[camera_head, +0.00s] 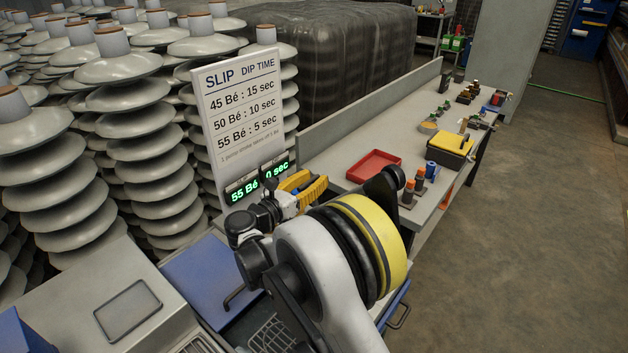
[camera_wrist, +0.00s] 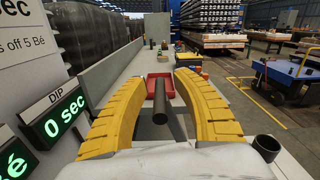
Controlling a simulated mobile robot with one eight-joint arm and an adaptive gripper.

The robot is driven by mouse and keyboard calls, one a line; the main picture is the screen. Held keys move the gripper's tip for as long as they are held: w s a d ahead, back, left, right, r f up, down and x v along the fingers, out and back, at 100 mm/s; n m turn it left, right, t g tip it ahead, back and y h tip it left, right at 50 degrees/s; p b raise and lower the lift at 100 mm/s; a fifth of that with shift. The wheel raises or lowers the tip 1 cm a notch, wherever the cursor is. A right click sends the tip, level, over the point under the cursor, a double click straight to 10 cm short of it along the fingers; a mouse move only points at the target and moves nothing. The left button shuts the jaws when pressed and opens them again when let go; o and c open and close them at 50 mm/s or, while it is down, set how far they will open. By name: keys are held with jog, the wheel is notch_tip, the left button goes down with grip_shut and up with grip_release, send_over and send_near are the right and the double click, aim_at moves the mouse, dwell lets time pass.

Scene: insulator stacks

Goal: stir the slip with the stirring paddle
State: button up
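My gripper (camera_head: 302,188) has yellow fingers and is held just in front of the sign, over the near end of the bench. In the wrist view the two curved fingers (camera_wrist: 162,80) stand apart with gaps on both sides of a dark tube (camera_wrist: 160,102). The tube looks like a handle, but I cannot tell whether it is the stirring paddle's. A slip sign (camera_head: 240,108) has lit displays (camera_head: 259,184) reading 55 Bé and 0 sec. No slip surface can be made out; my arm hides part of the bench. A pale lumpy surface (camera_wrist: 170,162) at the bottom of the wrist view is unclear.
A red tray (camera_head: 373,166), orange-capped bottles (camera_head: 414,185), a blue cup (camera_head: 432,169) and a yellow-topped box (camera_head: 451,145) stand on the bench. Insulator stacks (camera_head: 125,125) crowd the left. A dark open tube (camera_wrist: 266,146) stands right of my gripper. The floor at right is clear.

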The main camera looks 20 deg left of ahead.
grip_shut()
jog(key=shift+d, duration=0.1)
jog(key=s+d+r+m, duration=0.1)
jog(key=s+d+m, duration=0.1)
jog(key=d, duration=0.4)
jog(key=shift+s+d+m+b, duration=0.3)
jog(key=shift+s+d+m, duration=0.05)
jog(key=shift+s+m, duration=0.1)
jog(key=shift+r, duration=0.1)
grip_release()
